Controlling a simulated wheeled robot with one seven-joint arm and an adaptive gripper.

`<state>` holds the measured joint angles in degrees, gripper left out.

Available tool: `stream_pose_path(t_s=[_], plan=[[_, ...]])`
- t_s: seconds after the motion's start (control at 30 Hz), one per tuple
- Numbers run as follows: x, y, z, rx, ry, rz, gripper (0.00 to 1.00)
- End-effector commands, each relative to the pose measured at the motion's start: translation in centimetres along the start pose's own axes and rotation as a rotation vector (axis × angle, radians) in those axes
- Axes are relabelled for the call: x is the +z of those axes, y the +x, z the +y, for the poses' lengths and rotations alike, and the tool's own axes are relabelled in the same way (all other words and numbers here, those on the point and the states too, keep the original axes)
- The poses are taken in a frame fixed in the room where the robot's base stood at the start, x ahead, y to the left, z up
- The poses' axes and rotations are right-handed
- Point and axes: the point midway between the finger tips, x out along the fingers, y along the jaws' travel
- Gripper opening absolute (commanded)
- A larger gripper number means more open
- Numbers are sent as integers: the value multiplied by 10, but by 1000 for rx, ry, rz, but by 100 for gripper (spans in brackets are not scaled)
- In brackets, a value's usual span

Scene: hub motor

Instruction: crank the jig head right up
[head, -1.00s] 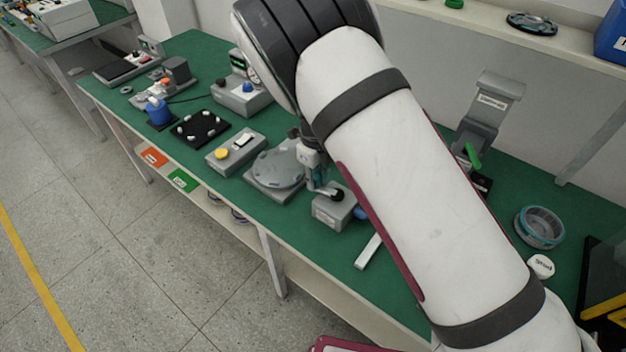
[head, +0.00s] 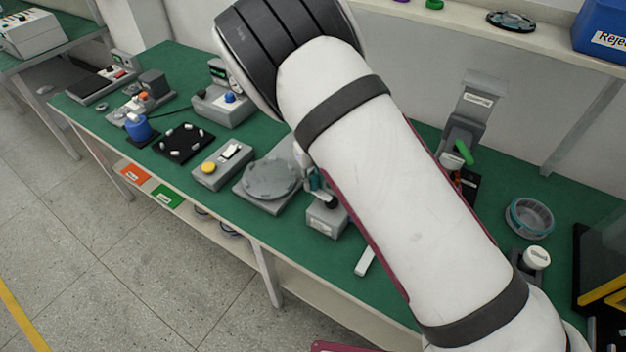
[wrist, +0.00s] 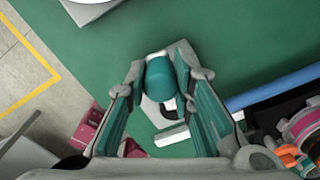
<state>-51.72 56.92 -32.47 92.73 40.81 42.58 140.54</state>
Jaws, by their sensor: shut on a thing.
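My gripper (wrist: 162,70) is shut on a dark teal cylindrical knob, which I take to be the crank handle (wrist: 160,82), with a finger on each side. In the head view my gripper (head: 313,182) is mostly hidden behind my arm, beside a small grey box (head: 324,221) with a black part on top. The box also shows pale under the knob in the wrist view. A tall grey stand with a label (head: 476,100) and a green lever stands to the right; I cannot tell whether it is the jig head.
A grey plate with a round disc (head: 270,178) lies just left of the box. A small white bar (head: 365,262) lies near the bench's front edge. A clear teal-rimmed dish (head: 530,218) and a white-topped piece (head: 537,257) are at the right. A button box (head: 222,167) stands further left.

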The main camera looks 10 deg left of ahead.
Motion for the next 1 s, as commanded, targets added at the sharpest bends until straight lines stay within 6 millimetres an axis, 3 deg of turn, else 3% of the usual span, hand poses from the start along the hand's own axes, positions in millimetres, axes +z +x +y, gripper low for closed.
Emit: stream_pose_path(t_s=[0.2,0.23,0.3,0.33,0.73,1.0], plan=[[-1,0,-4,-5,3,0,0],[-1,0,-4,-5,3,0,24],[-1,0,-4,-5,3,0,40],[-1,0,-4,-5,2,1,43],[0,-7,-1,-2,0,-1,43],[1,-56,-1,-3,-1,-3,43]])
